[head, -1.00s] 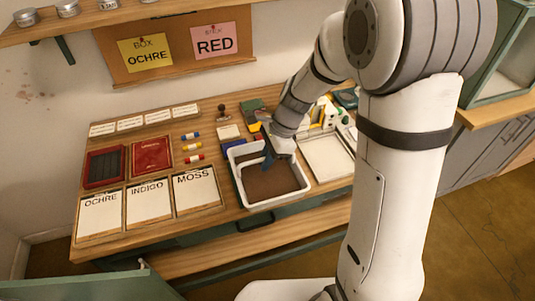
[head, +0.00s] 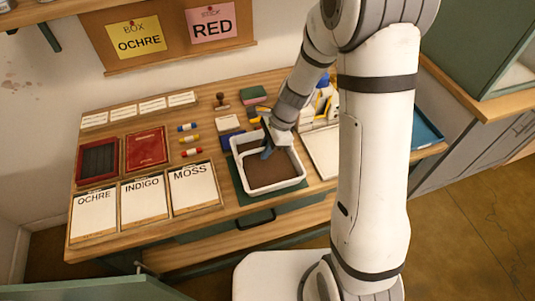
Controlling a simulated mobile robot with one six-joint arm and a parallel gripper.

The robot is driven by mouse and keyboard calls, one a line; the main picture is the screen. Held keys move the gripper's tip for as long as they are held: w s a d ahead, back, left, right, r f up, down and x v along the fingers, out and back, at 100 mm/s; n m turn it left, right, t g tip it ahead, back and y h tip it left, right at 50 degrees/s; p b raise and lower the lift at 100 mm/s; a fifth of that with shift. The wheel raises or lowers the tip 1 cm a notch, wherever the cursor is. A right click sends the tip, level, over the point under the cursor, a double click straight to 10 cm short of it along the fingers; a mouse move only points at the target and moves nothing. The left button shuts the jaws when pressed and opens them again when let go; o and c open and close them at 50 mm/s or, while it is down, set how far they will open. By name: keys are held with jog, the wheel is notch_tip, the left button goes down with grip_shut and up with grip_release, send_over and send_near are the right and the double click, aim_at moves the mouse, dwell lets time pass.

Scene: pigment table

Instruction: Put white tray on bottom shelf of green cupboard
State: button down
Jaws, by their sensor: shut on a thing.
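The white tray (head: 237,168) is a deep, white-rimmed bin with a brown bottom, at the middle of the wooden table over a dark green mat (head: 285,194). My gripper (head: 267,151) reaches down from behind and is shut on the tray's back rim. The fingertips show inside the bin. I cannot tell whether the tray touches the mat or hangs just above it. The green cupboard (head: 462,42) stands on a wooden counter at the upper right. Only its side and a small lower part of its pale inside show, cut off by the frame; its shelves cannot be made out.
My arm hides part of the table's right side. A flat white panel (head: 323,157) and a blue tray (head: 426,128) lie there. Left of the bin are colored sticks (head: 189,139), a red box (head: 146,147) and labelled cards (head: 144,200). Open floor (head: 450,235) lies at the right.

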aim_at(259, 166)
jog(key=shift+f, duration=1.4)
jog(key=shift+f, duration=0.1)
jog(key=c, duration=1.5)
grip_release()
